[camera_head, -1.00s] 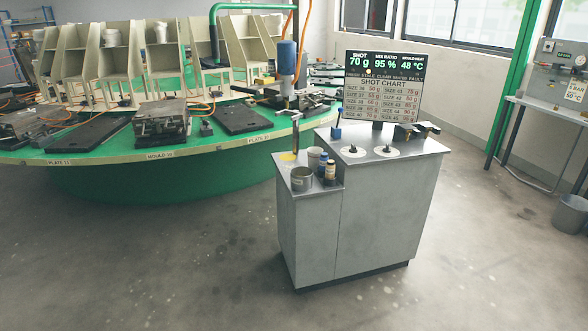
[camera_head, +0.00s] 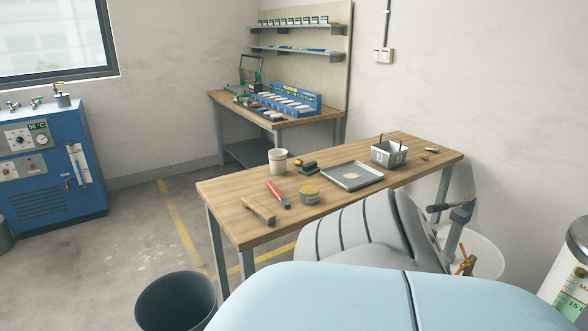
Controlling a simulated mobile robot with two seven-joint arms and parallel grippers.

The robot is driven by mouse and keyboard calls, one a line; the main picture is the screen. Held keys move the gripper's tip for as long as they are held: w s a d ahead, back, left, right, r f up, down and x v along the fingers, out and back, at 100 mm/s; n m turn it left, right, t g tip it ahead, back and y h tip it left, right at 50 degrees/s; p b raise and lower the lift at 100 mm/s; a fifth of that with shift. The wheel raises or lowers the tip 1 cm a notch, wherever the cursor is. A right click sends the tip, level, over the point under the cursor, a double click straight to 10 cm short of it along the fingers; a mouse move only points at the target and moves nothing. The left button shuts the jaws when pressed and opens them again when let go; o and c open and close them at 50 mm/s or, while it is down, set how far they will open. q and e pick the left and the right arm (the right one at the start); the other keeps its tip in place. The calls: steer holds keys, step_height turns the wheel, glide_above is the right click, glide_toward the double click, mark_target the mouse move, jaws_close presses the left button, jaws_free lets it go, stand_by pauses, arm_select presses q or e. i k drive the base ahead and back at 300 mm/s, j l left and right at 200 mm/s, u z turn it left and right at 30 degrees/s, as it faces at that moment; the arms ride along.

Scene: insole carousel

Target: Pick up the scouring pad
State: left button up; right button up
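A small dark green block (camera_head: 309,168), which looks like the scouring pad, lies on the wooden table (camera_head: 229,206) between the white cup (camera_head: 278,160) and the grey tray (camera_head: 352,184). It is small in the picture, so I cannot be sure what it is. A small orange-brown piece lies just left of it. Neither of my grippers can be made out in the head view.
A red-handled tool (camera_head: 277,194), a wooden-handled tool (camera_head: 259,210), an open tin (camera_head: 309,195) and a metal basket (camera_head: 389,153) share the tabletop. A dark bin (camera_head: 177,302) stands at the near left. Grey and pale blue shapes fill the near right.

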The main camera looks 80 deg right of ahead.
mark_target(311, 168)
steer(key=z, duration=2.65)
